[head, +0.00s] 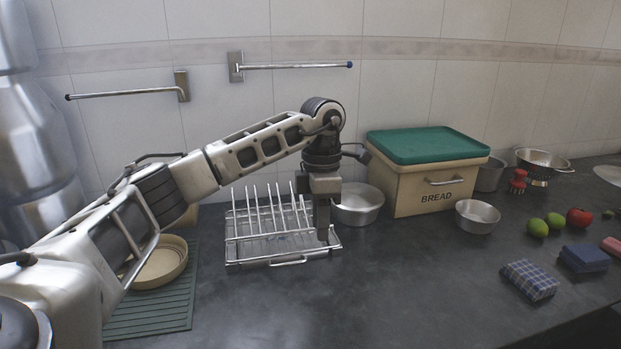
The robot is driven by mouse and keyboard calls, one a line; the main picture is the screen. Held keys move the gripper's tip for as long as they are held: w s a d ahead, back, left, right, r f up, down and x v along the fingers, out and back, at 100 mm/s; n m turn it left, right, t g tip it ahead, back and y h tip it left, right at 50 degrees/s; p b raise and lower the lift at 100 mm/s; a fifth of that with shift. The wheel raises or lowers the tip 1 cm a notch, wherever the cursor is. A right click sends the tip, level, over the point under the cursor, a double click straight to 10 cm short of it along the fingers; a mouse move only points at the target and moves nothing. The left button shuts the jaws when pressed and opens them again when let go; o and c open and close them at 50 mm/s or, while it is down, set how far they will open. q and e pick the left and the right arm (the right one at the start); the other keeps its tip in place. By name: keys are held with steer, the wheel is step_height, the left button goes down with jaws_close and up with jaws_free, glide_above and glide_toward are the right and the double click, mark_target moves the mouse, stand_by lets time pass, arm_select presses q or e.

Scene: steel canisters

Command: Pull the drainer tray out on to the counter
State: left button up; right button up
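The drainer is a metal wire rack (262,215) with upright prongs, standing on the dark counter near the wall. Its flat drainer tray (262,246) shows low down between the rack wires, and a small looped handle (288,262) is at the front edge. My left gripper (323,233) points straight down at the right end of the drainer, its fingers in front of part of the rack. I cannot tell whether the fingers touch the rack or tray, or how far apart they are. My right gripper is out of view.
A green ribbed mat (152,312) with a round tan dish (160,264) lies left of the drainer. A metal bowl (357,205) and a bread bin (428,188) stand to its right. The counter (370,295) in front is clear.

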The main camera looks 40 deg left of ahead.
arm_select(q)
steer(key=a+r+n+y, duration=0.1)
steer(key=a+r+y, duration=0.1)
steer(key=a+r, duration=0.2)
steer(key=shift+a, duration=0.75)
steer(key=shift+f, duration=0.1)
steer(key=b, duration=0.2)
glide_toward(289, 258)
steer(key=s+f, duration=0.1)
steer(key=f, duration=0.1)
steer(key=s+d+f, duration=0.1)
steer(key=f, duration=0.1)
steer(key=s+f, duration=0.1)
steer(key=f, duration=0.2)
steer(key=shift+s+d, duration=0.2)
jaws_close()
